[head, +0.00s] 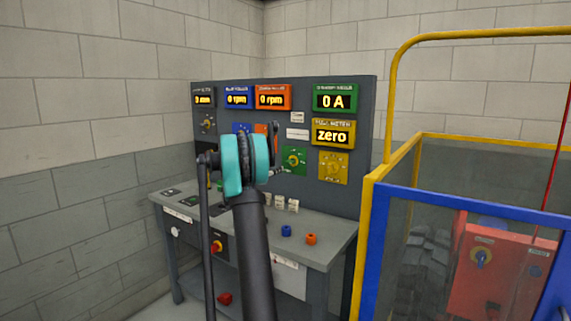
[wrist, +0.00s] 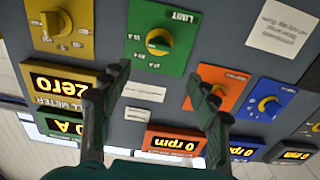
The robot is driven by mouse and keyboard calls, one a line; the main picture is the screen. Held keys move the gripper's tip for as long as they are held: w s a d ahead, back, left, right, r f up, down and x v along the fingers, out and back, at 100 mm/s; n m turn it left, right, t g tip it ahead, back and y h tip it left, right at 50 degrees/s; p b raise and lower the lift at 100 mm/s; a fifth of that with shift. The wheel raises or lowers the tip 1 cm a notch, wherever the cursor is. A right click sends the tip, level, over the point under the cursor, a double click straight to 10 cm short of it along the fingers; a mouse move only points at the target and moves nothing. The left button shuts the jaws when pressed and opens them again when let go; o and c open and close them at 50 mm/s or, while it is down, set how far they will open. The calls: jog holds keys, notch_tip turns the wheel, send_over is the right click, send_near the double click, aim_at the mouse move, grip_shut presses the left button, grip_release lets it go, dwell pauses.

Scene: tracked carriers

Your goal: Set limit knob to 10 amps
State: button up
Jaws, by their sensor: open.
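The limit knob (wrist: 159,40) is a yellow round knob on a green plate (wrist: 176,58) labelled LIMIT, at the upper middle of the wrist view. Scale marks ring it, but they are too small to read surely, and I cannot tell its exact setting. In the head view, the green plate (head: 294,160) shows on the upright panel, just right of my gripper (head: 277,152). In the wrist view, my gripper (wrist: 160,78) is open and empty, its two fingers pointing toward the panel on either side of the knob's line. I see no contact with the knob.
A yellow-plate knob (wrist: 55,22) and an orange-plate knob (wrist: 222,92) flank the green plate. The green meter (head: 335,99) reads 0 A; the yellow meter (head: 332,134) reads zero. The desk (head: 325,250) bears small blue and orange pieces. A blue-and-yellow barrier (head: 380,200) stands right.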

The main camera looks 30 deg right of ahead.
aim_at(289, 162)
jog(key=x, duration=1.4)
jog(key=shift+d, duration=0.25)
jog(key=c, duration=1.2)
